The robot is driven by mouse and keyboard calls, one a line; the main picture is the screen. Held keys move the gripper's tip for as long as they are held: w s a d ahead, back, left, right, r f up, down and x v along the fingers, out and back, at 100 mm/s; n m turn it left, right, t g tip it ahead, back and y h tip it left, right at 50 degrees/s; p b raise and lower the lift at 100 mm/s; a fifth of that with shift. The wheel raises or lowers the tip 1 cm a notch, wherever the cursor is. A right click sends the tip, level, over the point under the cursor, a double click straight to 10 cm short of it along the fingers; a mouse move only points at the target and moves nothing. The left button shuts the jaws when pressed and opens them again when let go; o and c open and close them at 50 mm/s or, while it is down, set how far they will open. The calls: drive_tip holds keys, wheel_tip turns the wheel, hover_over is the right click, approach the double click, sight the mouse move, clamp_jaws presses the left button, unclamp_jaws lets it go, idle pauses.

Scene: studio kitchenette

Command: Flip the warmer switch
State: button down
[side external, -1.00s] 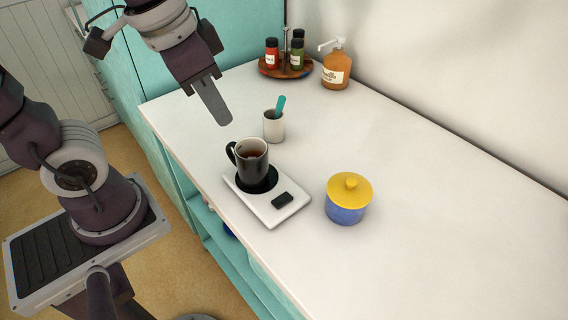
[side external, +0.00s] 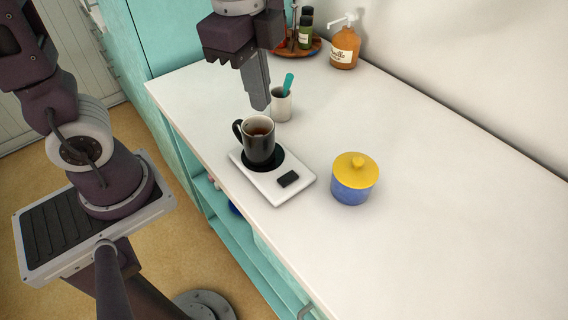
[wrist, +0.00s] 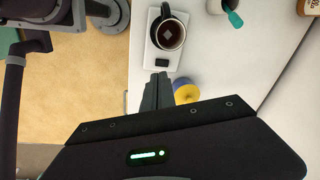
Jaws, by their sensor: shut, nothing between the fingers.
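The warmer (side external: 267,197) is a white slab on the counter, with a dark round plate at one end and a black rocker switch (side external: 288,179) at the other. A black mug (side external: 259,146) of dark tea stands on the plate. In the wrist view, the warmer (wrist: 150,58) and its switch (wrist: 161,63) lie just beyond my fingertips. My gripper (side external: 262,106) is shut and empty, pointing down above the counter behind the mug in the side view. Its fingers also show in the wrist view (wrist: 158,76). I cannot tell which way the switch is tilted.
A blue pot with a yellow lid (side external: 355,177) stands right of the warmer. A white cup with a teal utensil (side external: 281,104) is close to my gripper. A pump bottle (side external: 344,47) and a wooden tray of bottles (side external: 282,54) stand at the back. The right counter is clear.

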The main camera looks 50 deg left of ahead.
sight(283, 180)
drive_tip(key=d+f+m, duration=0.1)
drive_tip(key=w+d+f+m+g, duration=0.1)
drive_tip(key=m, duration=0.1)
drive_tip(key=w+d+m, duration=0.1)
drive_tip(key=shift+w+f, duration=0.1)
drive_tip(key=shift+f, duration=0.3)
drive_tip(key=shift+f+g, duration=0.1)
drive_tip(key=shift+g, duration=0.2)
wheel_tip(283, 180, down, 14)
drive_tip(key=shift+r, duration=0.1)
drive_tip(key=shift+s+a+f, duration=0.1)
drive_tip(key=shift+s+f, duration=0.1)
drive_tip(key=shift+f, duration=0.05)
drive_tip(key=shift+w, duration=0.15)
